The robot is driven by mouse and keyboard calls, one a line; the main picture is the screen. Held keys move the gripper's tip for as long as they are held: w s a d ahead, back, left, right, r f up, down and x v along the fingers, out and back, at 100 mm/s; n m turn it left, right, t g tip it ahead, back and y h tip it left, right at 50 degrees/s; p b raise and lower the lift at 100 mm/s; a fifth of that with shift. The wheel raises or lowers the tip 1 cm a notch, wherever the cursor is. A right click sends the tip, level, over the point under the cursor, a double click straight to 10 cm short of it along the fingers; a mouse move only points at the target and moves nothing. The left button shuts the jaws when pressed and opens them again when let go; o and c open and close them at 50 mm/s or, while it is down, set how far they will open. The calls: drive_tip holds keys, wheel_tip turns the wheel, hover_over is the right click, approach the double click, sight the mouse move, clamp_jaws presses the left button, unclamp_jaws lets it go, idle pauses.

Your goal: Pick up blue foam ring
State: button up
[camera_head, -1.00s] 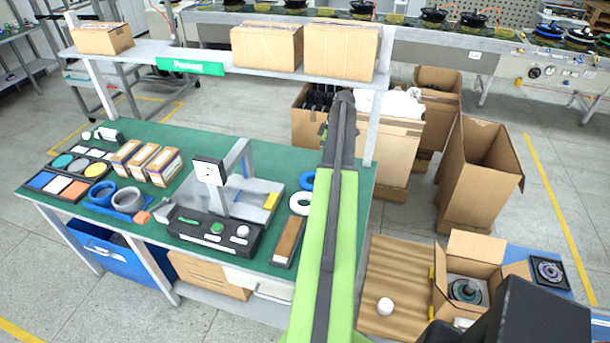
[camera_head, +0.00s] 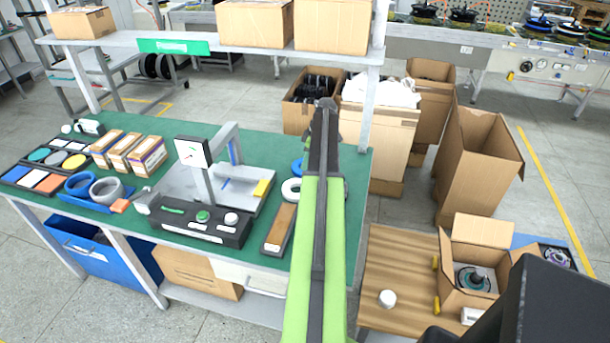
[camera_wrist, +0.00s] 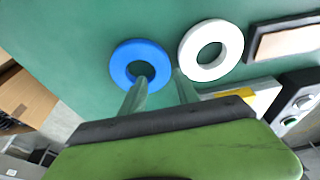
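The blue foam ring (camera_wrist: 121,62) lies flat on the green table, left of centre in the wrist view. In the head view the blue ring (camera_head: 297,167) is partly hidden behind my arm. A white ring (camera_wrist: 188,52) lies just right of it; it also shows in the head view (camera_head: 285,190). My gripper (camera_wrist: 158,76) is open, its two fingers apart with nothing between them. In the wrist view the left fingertip overlaps the blue ring's hole and lower edge, and the right fingertip falls between the rings. Whether either finger touches a ring cannot be told.
A shelf (camera_head: 205,48) with cardboard boxes spans the table's back. A shelf post (camera_head: 376,75) rises near the arm. Open cartons (camera_head: 478,165) stand on the floor to the right.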

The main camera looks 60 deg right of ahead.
drive_tip(key=b+x, duration=0.5)
drive_tip(key=shift+s+a+f, duration=0.1)
drive_tip(key=shift+s+f, duration=0.1)
drive_tip(key=shift+r, duration=0.15)
drive_tip(key=shift+c, duration=0.5)
clamp_jaws()
